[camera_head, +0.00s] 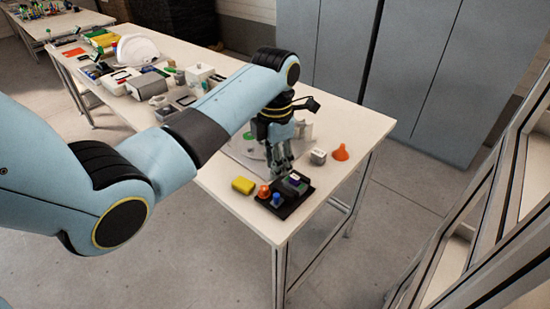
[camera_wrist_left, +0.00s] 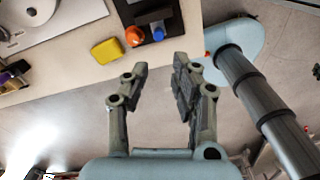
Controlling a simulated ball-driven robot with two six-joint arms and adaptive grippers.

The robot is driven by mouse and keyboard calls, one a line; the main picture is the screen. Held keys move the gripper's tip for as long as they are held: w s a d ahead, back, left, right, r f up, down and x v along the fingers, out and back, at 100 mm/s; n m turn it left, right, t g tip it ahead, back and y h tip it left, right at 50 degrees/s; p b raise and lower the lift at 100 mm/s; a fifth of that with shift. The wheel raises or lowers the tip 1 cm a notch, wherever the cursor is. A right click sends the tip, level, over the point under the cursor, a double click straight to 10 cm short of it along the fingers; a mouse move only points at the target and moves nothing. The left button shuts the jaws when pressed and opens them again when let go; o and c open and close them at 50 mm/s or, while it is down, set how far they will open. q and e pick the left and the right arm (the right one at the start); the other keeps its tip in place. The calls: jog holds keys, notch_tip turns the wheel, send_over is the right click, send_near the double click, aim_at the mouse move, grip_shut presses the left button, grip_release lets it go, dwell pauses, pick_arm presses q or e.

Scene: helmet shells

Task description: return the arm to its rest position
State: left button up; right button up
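My left arm comes in from the left and reaches out over the white table (camera_head: 225,195). My left gripper (camera_head: 280,167) points down near the table's right end, behind a small black tray (camera_head: 287,211) in the head view. In the left wrist view the gripper (camera_wrist_left: 160,66) has its two fingers apart with nothing between them. The tray shows beyond the fingers, with an orange piece (camera_wrist_left: 134,36) and a blue piece (camera_wrist_left: 158,33). My right gripper is in neither view.
A yellow block (camera_head: 243,185) lies left of the tray. A grey block (camera_head: 318,157) and an orange cone (camera_head: 341,152) stand right of the gripper. Grey cabinets (camera_head: 430,70) stand behind.

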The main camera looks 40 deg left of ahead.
pick_arm(q)
jog(key=shift+r, duration=0.65)
